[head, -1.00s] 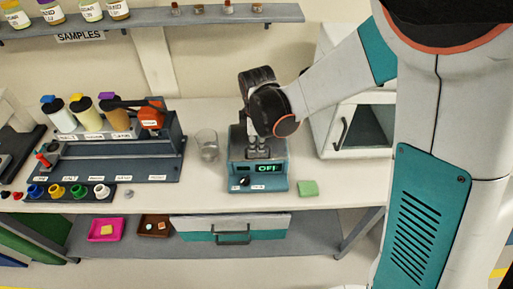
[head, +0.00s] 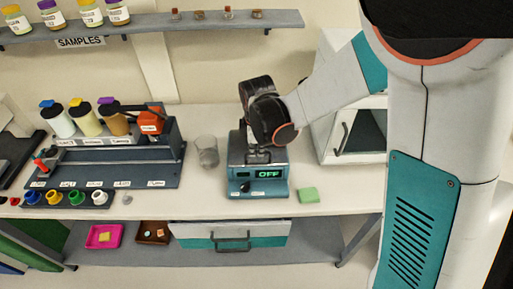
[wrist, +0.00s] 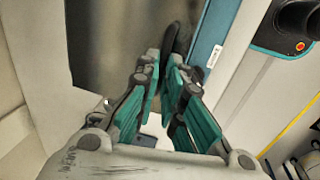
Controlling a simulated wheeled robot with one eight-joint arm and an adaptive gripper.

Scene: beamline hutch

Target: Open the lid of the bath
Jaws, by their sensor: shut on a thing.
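The bath (head: 236,186) is a small teal box on the bench, with a dark knob and a green display reading OFF. My gripper (head: 261,153) reaches down over its top and hides most of the lid. In the wrist view, my gripper's teal fingers (wrist: 171,68) are close together on a dark handle (wrist: 171,38). A grey metal surface (wrist: 110,45), which looks like the lid, lies beside it. Whether the lid is raised at all cannot be told.
A glass beaker (head: 207,151) stands just left of the bath and a green block (head: 308,194) lies to its right. A white cabinet with a dark window (head: 363,133) stands at right. A bottle rack (head: 120,175) fills the bench's left.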

